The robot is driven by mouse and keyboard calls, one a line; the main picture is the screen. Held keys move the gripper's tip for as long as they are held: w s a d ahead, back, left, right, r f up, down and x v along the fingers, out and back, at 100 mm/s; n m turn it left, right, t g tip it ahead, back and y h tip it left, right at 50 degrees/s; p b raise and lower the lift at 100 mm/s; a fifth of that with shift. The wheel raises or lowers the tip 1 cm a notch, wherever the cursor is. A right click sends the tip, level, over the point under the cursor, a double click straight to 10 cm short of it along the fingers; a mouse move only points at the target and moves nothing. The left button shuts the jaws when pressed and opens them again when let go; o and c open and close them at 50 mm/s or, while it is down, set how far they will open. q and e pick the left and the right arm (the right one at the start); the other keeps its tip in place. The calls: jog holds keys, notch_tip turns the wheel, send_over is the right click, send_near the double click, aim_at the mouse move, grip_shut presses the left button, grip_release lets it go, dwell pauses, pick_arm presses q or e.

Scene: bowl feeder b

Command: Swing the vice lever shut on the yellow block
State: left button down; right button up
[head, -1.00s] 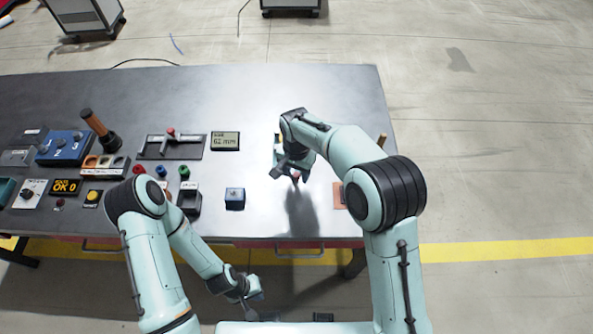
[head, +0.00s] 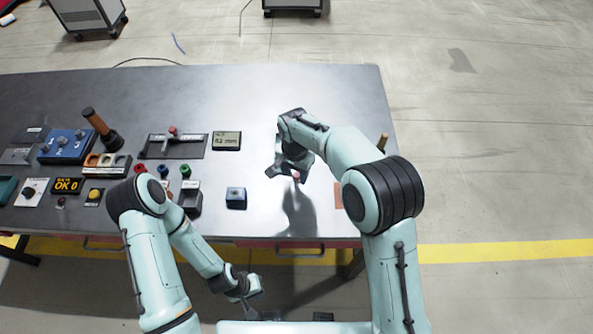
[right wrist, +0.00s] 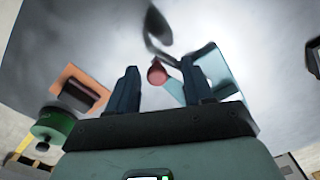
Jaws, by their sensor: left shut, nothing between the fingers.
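My right gripper (head: 284,172) is over the right part of the table, fingers pointing down. In the right wrist view its fingers (right wrist: 157,88) stand apart, with a red ball knob (right wrist: 156,73) showing between them. The knob appears to end the vice lever; I cannot tell whether the fingers touch it. It also shows in the head view as a small pink ball (head: 296,178). A light teal piece (right wrist: 207,72), likely part of the vice, is behind the right finger. The yellow block is hidden. My left gripper (head: 250,312) is shut and empty, low in front of the table.
An orange plate (head: 338,195) lies right of my right gripper. A blue block (head: 236,198) and a small display (head: 227,141) are to the left. Further left stand several switches, buttons and a wooden-handled tool (head: 101,128). The table's back middle is clear.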

jog(key=shift+r, duration=0.1)
pick_arm(q)
jog(key=shift+w+r+p, duration=0.65)
jog(key=shift+w+r, duration=0.1)
jog(key=shift+r, duration=0.1)
pick_arm(e)
notch_tip(320, 180, up, 13)
pick_arm(q)
jog(key=shift+s, duration=0.1)
